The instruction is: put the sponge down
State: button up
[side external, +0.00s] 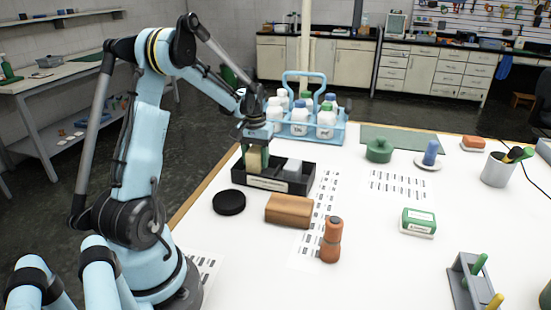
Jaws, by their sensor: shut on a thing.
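The sponge (254,162), a small tan and green block, is upright in my gripper (255,146). My gripper points down and is shut on it. The sponge is at the left part of a black divided tray (268,184), with its lower end hidden behind the tray's front wall. I cannot tell whether it touches the tray floor.
A grey-white block (292,166) sits in the tray's right part. A blue bottle carrier (299,134) with several white bottles stands close behind. The table's right middle has free room.

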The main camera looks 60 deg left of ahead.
jog(key=shift+f, duration=1.15)
jog(key=shift+f, duration=0.15)
jog(key=o, duration=1.1)
